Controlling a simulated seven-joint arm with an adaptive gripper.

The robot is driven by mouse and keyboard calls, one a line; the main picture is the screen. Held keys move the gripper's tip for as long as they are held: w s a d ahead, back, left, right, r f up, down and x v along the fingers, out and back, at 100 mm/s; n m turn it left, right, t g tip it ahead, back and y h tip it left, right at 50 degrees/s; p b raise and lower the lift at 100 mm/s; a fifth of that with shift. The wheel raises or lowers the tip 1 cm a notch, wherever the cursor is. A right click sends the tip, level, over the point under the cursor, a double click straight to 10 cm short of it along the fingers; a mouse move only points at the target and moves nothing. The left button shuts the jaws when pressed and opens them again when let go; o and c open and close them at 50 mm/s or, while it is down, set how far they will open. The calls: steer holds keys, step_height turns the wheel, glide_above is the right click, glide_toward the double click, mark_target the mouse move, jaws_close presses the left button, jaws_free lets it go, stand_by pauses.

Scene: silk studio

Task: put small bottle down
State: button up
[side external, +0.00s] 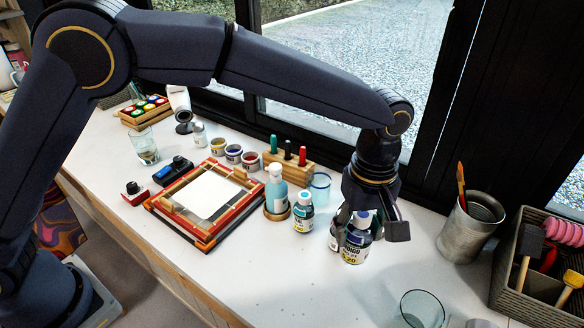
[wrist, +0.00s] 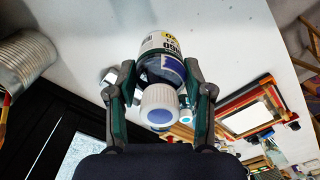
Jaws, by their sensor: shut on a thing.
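The small bottle (side external: 354,250) has a dark body, a white and yellow label and a pale cap. My gripper (side external: 366,224) points down and is shut on it, one finger on each side. In the wrist view the bottle (wrist: 163,45) sits between the two fingers (wrist: 160,70), its white cap toward the camera. The bottle looks upright, with its base close to the white tabletop (side external: 270,280). I cannot tell whether the base touches.
A teal-capped bottle (side external: 303,213) and a pale blue bottle (side external: 276,188) stand left of my gripper, near a wooden frame (side external: 180,223). A metal can (side external: 466,230) and a tool basket (side external: 520,283) are at right. A glass (side external: 421,308) stands in front. The front-left tabletop is clear.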

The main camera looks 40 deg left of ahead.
steer(key=shift+w+d+f, duration=0.95)
steer(key=shift+w+f, duration=0.5)
steer(key=shift+f, duration=0.45)
steer(key=shift+w+d+f, duration=1)
steer(key=shift+w+f, duration=0.4)
steer(key=shift+f, duration=0.55)
steer(key=shift+w+d+f, duration=0.95)
steer(key=shift+w+f, duration=0.5)
steer(key=shift+f, duration=0.45)
steer(key=o, duration=1.2)
steer(key=shift+f, duration=0.15)
